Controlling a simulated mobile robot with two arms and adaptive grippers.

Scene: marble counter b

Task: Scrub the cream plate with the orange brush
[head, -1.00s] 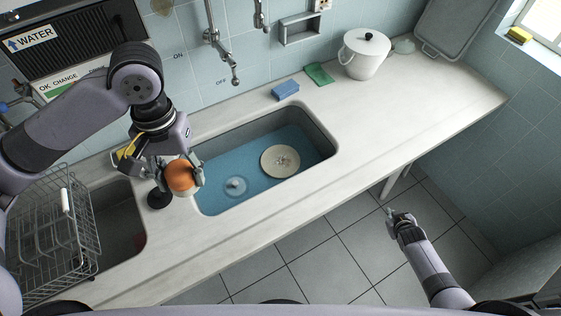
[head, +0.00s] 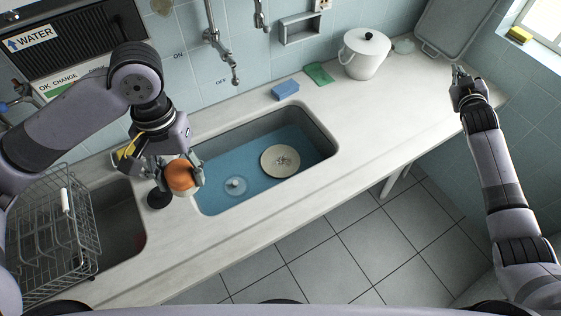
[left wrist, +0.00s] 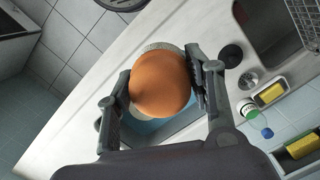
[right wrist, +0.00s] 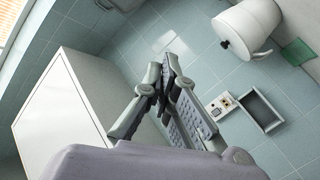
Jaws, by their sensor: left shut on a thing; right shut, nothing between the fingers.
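The cream plate (head: 280,161) lies in the blue-bottomed sink basin (head: 232,158), toward its right end, with small specks on its middle. My left gripper (head: 181,178) is shut on the orange brush (head: 180,174) above the sink's left end. In the left wrist view the round orange top of the brush (left wrist: 160,84) sits between both fingers, with pale bristles partly showing behind it. My right gripper (head: 459,74) is shut and empty over the far right end of the counter. Its fingertips meet in the right wrist view (right wrist: 168,65).
A white lidded pot (head: 362,56), a green cloth (head: 319,74) and a blue sponge (head: 285,90) stand along the back. A faucet (head: 220,52) hangs above the sink. A wire rack (head: 52,228) is at left. The counter right of the sink is clear.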

